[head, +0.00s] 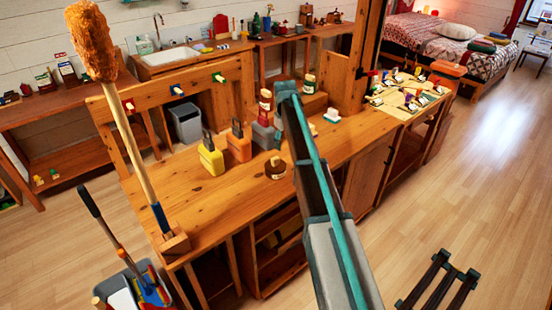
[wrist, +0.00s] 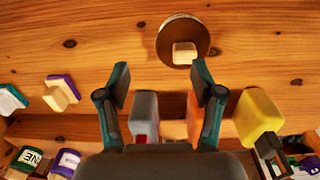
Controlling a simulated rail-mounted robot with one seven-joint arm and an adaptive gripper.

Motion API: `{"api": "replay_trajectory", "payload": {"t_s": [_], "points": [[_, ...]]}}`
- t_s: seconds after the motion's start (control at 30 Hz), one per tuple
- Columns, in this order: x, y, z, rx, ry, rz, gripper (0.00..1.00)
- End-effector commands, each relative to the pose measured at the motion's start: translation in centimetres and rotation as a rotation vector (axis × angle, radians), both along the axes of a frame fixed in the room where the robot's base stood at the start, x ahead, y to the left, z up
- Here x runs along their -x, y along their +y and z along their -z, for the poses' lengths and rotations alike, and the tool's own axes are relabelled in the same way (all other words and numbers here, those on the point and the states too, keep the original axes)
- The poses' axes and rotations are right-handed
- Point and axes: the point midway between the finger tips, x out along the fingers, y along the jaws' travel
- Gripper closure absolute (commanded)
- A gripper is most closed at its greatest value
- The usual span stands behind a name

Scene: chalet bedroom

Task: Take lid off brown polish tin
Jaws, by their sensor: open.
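The brown polish tin (head: 275,169) stands on the wooden workbench, near its front edge, left of my arm in the head view. In the wrist view the tin (wrist: 166,45) shows from above as a round brown disc with a pale block-shaped knob (wrist: 184,53) on its top. The lid appears to be on the tin. My gripper (wrist: 161,85) is open and empty. In the wrist view its fingers are below the tin in the picture, apart from it, with the tin toward the right finger's side. The gripper itself is hard to make out in the head view.
Yellow (head: 211,157), orange (head: 238,148) and grey (head: 264,137) blocky containers stand close behind the tin. A tall orange-headed duster (head: 135,130) stands at the bench's left end. The bench front is clear.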

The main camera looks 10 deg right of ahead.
Motion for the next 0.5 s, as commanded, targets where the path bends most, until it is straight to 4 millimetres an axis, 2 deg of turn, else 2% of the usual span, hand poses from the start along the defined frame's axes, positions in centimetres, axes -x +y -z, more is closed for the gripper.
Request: {"api": "replay_trajectory", "payload": {"t_s": [0.03,0.07,0.17,0.33,0.5], "points": [[-0.1,1.7,-1.4,-0.014,0.008,-0.02,0.33],[0.0,2.5,-1.7,-0.021,0.012,-0.028,0.33],[0.1,3.8,-1.9,-0.033,0.02,-0.042,0.33],[0.2,3.9,-0.3,-0.035,0.023,-0.044,0.33],[0.2,3.9,2.1,-0.035,0.022,-0.044,0.33]]}}
